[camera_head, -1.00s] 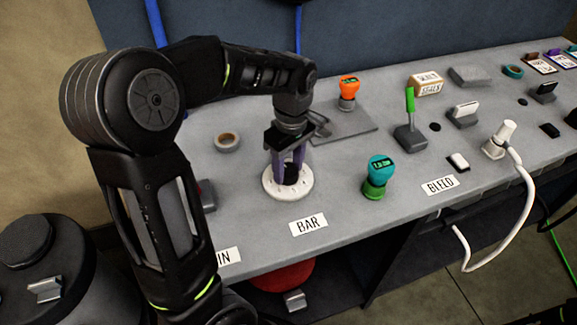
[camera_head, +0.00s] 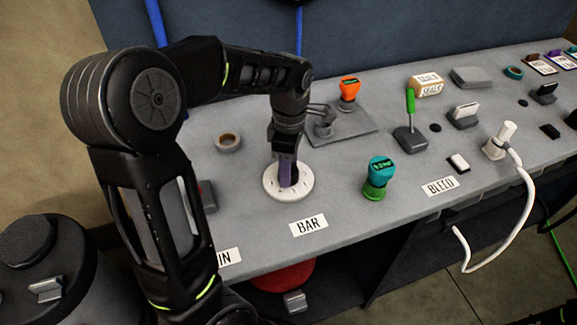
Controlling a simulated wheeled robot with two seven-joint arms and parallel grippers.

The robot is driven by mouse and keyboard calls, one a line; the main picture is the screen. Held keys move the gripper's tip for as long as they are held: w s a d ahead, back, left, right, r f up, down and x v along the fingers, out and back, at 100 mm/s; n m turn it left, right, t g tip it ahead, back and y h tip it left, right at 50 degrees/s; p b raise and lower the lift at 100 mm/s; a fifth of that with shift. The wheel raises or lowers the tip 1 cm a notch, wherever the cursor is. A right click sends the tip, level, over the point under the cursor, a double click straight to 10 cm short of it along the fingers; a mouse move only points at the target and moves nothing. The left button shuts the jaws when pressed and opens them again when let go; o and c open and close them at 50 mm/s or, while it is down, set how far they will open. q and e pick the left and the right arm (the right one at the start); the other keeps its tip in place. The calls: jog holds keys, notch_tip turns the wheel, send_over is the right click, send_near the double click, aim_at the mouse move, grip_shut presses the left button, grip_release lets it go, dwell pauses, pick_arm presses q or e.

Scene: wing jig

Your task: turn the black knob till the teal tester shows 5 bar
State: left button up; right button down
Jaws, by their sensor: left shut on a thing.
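The fingers hide the knob almost fully. The teal tester (camera_head: 381,168) stands upright in a green base (camera_head: 375,191) to the right of the dial. Its small dark display is lit with green digits, too small to read surely.
An orange tester (camera_head: 349,87) stands on a grey plate behind the dial. A lever with a green handle (camera_head: 410,103) and a white plug (camera_head: 500,141) with a cable are to the right.

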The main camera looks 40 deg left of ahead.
pick_arm(q)
jog(key=o, duration=1.4)
jog(key=shift+r, duration=0.15)
jog(key=r, duration=0.7)
jog(key=shift+w+a+r, duration=0.1)
jog(key=shift+w+r, duration=0.1)
jog(key=shift+r, duration=0.1)
jog(key=shift+f, duration=0.1)
